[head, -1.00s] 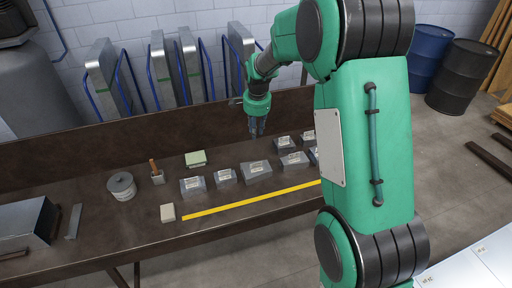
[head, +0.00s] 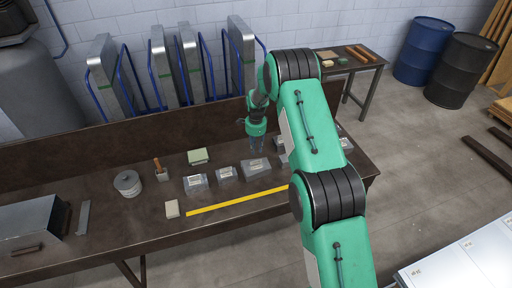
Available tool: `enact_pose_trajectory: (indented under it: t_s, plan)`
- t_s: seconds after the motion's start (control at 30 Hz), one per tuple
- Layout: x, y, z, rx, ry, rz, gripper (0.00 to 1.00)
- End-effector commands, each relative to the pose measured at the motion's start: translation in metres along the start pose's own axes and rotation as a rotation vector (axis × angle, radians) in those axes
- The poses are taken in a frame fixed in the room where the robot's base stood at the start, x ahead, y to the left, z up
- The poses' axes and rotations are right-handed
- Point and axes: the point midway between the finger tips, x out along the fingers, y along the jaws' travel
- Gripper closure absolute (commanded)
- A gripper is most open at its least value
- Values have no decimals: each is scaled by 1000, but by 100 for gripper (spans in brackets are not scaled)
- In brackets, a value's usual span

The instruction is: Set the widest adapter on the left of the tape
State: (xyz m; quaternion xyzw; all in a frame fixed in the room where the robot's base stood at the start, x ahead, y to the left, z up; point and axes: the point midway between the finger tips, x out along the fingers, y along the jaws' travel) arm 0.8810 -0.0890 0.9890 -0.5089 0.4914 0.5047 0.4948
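Several grey metal adapters with pale labels stand in a row on the dark bench. The three that show clearly are a left one (head: 195,183), a small middle one (head: 226,174) and a larger, wider-looking one (head: 256,169). Others to the right are partly hidden behind my arm, so I cannot tell which is widest overall. A yellow tape strip (head: 235,201) lies along the bench in front of the row. My gripper (head: 257,150) points down just above or behind the larger adapter; its fingers are too small to tell if they are open, and contact is unclear.
A grey roll (head: 128,184), a wooden-handled brush (head: 160,170), a green block (head: 198,156) and a beige block (head: 172,209) are on the bench. A grey metal box (head: 30,225) stands at far left. A raised back panel (head: 130,137) runs behind the bench.

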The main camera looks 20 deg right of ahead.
Motion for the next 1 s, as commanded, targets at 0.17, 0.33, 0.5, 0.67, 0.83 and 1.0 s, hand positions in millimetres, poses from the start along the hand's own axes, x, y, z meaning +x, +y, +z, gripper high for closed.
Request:
enact_pose_trajectory:
  t_s: [0.17,0.33,0.5,0.67,0.83,1.0]
  plan:
    - [13,-2,-2,26,-1,8,75]
    - [14,-2,-2,29,-1,8,75]
    - [14,-2,-2,28,-1,8,75]
    - [17,-2,-2,28,-1,9,75]
    - [28,-1,-2,28,-1,10,75]
    - [46,-1,-2,28,-1,9,75]
